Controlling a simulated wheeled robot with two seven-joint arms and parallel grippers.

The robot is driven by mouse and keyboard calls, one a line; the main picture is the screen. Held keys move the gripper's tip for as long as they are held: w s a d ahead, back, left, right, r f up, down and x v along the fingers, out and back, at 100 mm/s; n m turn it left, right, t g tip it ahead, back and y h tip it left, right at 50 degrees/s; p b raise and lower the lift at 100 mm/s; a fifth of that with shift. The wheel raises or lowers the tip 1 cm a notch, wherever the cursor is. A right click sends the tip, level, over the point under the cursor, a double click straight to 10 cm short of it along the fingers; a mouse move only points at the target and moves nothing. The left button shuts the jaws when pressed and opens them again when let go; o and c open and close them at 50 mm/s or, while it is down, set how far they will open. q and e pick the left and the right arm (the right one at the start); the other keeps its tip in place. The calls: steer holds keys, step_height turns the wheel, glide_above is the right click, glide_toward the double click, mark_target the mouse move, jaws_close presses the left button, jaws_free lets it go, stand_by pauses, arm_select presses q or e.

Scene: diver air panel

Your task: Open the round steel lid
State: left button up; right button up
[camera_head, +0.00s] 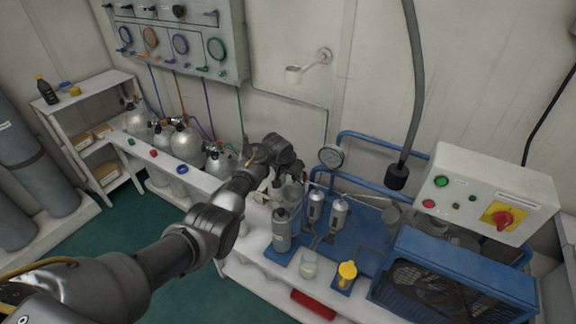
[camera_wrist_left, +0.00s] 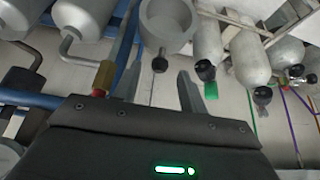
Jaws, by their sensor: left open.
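A round grey steel vessel (camera_head: 291,190) stands on the white bench in the head view, partly hidden by my left arm and gripper. In the left wrist view a round steel piece with a rim (camera_wrist_left: 167,24) shows at the top centre, with a black knob (camera_wrist_left: 160,62) just below it. I cannot tell whether this piece is the lid itself or part of the vessel. My left gripper (camera_wrist_left: 160,88) is open, its two fingers apart and pointing toward the knob, with nothing held between them. My right gripper is not in view.
Silver cylinders (camera_head: 186,143) stand left of my left wrist. Filter canisters (camera_head: 314,205), a pressure gauge (camera_head: 331,156) and blue pipes crowd the right side. A blue compressor (camera_head: 452,277) and control box (camera_head: 487,195) stand further right. A hose (camera_head: 416,90) hangs from above.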

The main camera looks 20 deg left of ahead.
arm_select(q)
steer(key=v, duration=0.6)
steer(key=shift+s, duration=0.15)
